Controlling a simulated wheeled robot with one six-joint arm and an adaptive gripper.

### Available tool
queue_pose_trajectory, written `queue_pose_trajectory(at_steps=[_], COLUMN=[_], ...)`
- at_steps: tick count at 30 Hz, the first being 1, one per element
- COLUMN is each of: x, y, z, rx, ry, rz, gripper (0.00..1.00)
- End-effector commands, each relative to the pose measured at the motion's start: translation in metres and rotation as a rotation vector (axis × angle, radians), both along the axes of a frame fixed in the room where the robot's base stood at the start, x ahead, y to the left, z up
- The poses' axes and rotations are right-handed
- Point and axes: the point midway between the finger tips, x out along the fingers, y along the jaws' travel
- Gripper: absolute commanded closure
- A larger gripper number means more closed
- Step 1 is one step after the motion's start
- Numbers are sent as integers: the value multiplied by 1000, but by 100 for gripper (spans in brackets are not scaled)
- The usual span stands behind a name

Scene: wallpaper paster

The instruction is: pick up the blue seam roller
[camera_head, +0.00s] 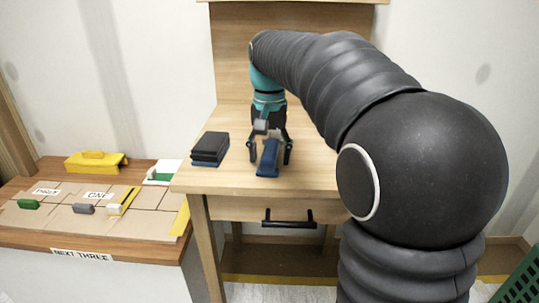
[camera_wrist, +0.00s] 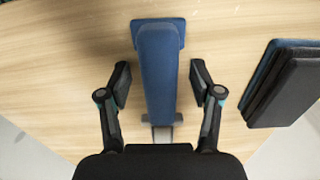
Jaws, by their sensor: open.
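The blue seam roller (camera_head: 268,158) lies on the wooden table, near its front edge, in the head view. In the wrist view the blue seam roller (camera_wrist: 158,75) runs lengthwise down the middle, with a wider blue end at the top and a grey part low down. My gripper (camera_head: 270,152) is over it, pointing down. In the wrist view my gripper (camera_wrist: 160,84) is open, with one finger on each side of the roller and a visible gap on both sides. The roller's lower end is partly hidden by my gripper's body.
A stack of dark and blue flat blocks (camera_head: 210,148) sits left of the roller; it also shows in the wrist view (camera_wrist: 284,84). A black drawer handle (camera_head: 288,224) is on the table front. A lower bench (camera_head: 60,245) at left holds a yellow box (camera_head: 95,163) and several small tools.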

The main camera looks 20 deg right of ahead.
Motion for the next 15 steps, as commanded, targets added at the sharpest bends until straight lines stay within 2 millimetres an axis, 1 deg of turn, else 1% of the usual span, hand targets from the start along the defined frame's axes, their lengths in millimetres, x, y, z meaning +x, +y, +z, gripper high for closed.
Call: queue_pose_trajectory(at_steps=[7, 8, 9, 11, 12, 14, 15], x=[0, 0, 0, 0, 0, 0, 0], y=[0, 0, 0, 0, 0, 0, 0], z=[0, 0, 0, 0, 0, 0, 0], rx=[0, 0, 0, 0, 0, 0, 0], ry=[0, 0, 0, 0, 0, 0, 0], rz=[0, 0, 0, 0, 0, 0, 0], gripper=[35, 40, 50, 65, 75, 90, 100])
